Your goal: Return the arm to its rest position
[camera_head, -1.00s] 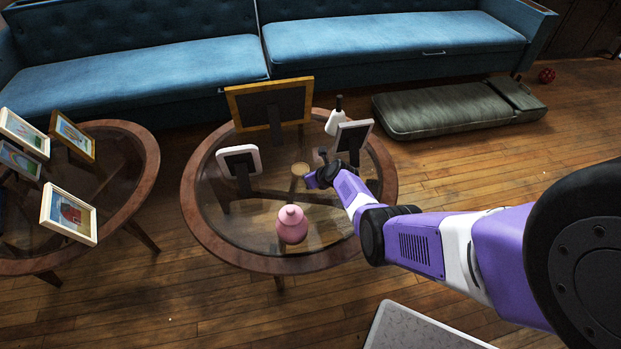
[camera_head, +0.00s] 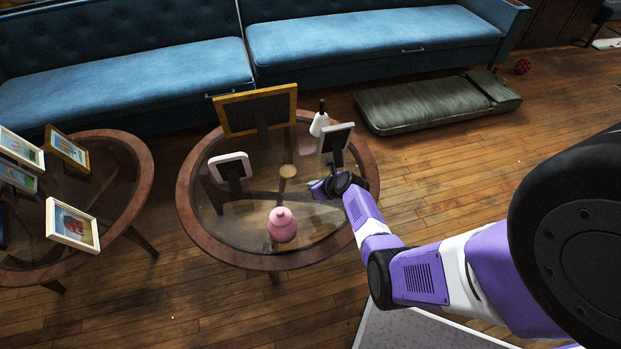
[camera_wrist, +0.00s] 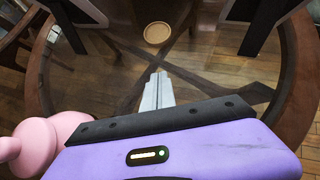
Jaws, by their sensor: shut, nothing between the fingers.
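My purple, white and black arm reaches in from the right of the head view. My gripper (camera_head: 318,189) is over the right part of a round glass-topped table (camera_head: 190,213) with a wooden rim. In the wrist view my gripper (camera_wrist: 158,78) has its grey fingers together with nothing between them. A pink lidded jar (camera_head: 282,225) stands on the table to the left of and nearer than the gripper; it also shows at the left of the wrist view (camera_wrist: 42,143). A small round tan item (camera_head: 288,171) lies just beyond the gripper, and in the wrist view (camera_wrist: 157,33) it is ahead of the fingers.
Close around the gripper stand a small white frame (camera_head: 336,139), a white bottle (camera_head: 319,121), another white frame (camera_head: 230,167) and a large gold frame (camera_head: 256,109). A second table (camera_head: 128,190) holds several pictures. A green cushion (camera_head: 430,105) lies on the floor.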

